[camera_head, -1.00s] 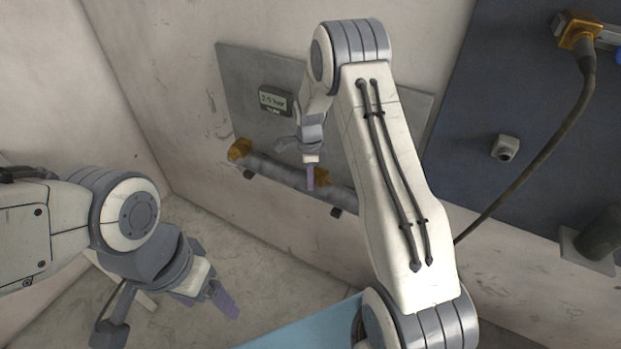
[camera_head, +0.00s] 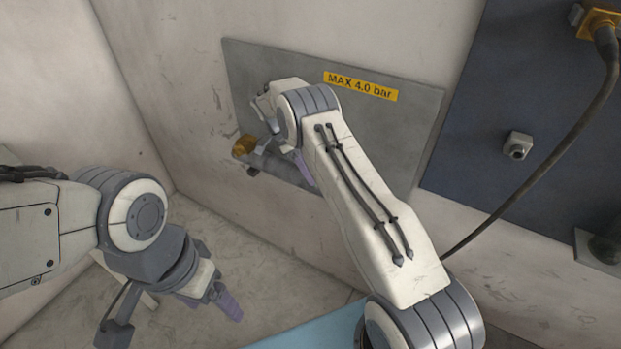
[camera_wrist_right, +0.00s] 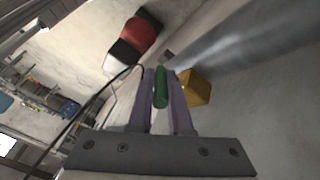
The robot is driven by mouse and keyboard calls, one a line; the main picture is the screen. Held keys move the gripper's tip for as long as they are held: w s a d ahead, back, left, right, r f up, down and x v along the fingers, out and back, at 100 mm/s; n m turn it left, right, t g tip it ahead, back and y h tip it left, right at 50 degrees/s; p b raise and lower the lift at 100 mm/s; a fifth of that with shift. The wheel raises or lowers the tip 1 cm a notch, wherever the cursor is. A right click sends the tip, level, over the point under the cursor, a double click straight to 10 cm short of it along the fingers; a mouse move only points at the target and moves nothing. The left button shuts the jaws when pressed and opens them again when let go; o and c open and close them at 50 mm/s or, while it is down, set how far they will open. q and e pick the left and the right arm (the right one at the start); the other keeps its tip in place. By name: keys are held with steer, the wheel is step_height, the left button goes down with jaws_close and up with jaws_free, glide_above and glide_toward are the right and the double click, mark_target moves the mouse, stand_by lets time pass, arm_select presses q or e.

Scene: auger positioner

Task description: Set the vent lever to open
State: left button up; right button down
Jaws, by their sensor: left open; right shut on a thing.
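The vent lever, seen as a green handle (camera_wrist_right: 161,88), stands between the two purple fingers of my right gripper (camera_wrist_right: 161,76) in the right wrist view. The fingers are closed on its sides. In the head view my right gripper (camera_head: 303,167) is at the grey pipe (camera_head: 289,168), partly behind my own arm, and the green handle is hidden. A brass-coloured block (camera_wrist_right: 196,87) is just right of the handle in the wrist view. My left gripper (camera_head: 214,300) is open and empty at the lower left, well away from the pipe.
The pipe runs along the lower edge of a grey wall panel (camera_head: 400,130) with a yellow "MAX 4.0 bar" label (camera_head: 360,86). A brass fitting (camera_head: 244,145) is at its left end. A dark panel with a hanging cable (camera_head: 560,150) is at right. The floor (camera_head: 240,240) is clear.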

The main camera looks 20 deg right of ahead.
arm_select(q)
steer(key=shift+f, duration=0.3)
arm_select(e)
steer(key=shift+w, duration=0.15)
steer(key=shift+a, duration=0.1)
steer(key=c, duration=1.1)
jaws_free()
